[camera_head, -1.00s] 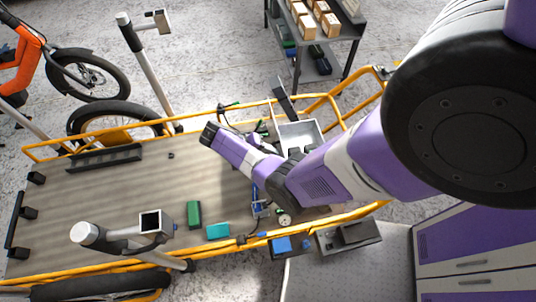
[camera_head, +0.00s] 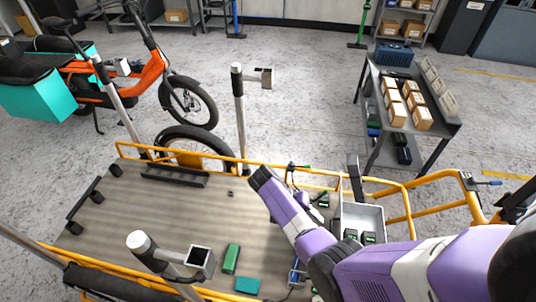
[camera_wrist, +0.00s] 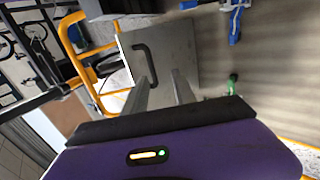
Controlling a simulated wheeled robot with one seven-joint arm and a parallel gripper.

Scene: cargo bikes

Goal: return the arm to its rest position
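My gripper (camera_wrist: 158,80) shows in the wrist view as two grey fingers, apart, with nothing seen between them. Beyond the fingers is a flat grey panel with a black handle (camera_wrist: 150,48). In the head view my purple arm (camera_head: 400,275) comes in from the lower right, over the near right part of the bike's cargo deck (camera_head: 185,210). A link of it points up and left and ends in a dark cap above the deck. I cannot clearly make out the gripper's fingers in the head view.
A grey bin (camera_head: 375,212) with dark green-marked items stands beside my arm. A green block (camera_head: 231,258) and a teal block (camera_head: 247,285) lie on the deck. Yellow rails (camera_head: 270,170) and upright posts (camera_head: 240,115) edge it. A shelf cart (camera_head: 440,130) with boxes stands behind.

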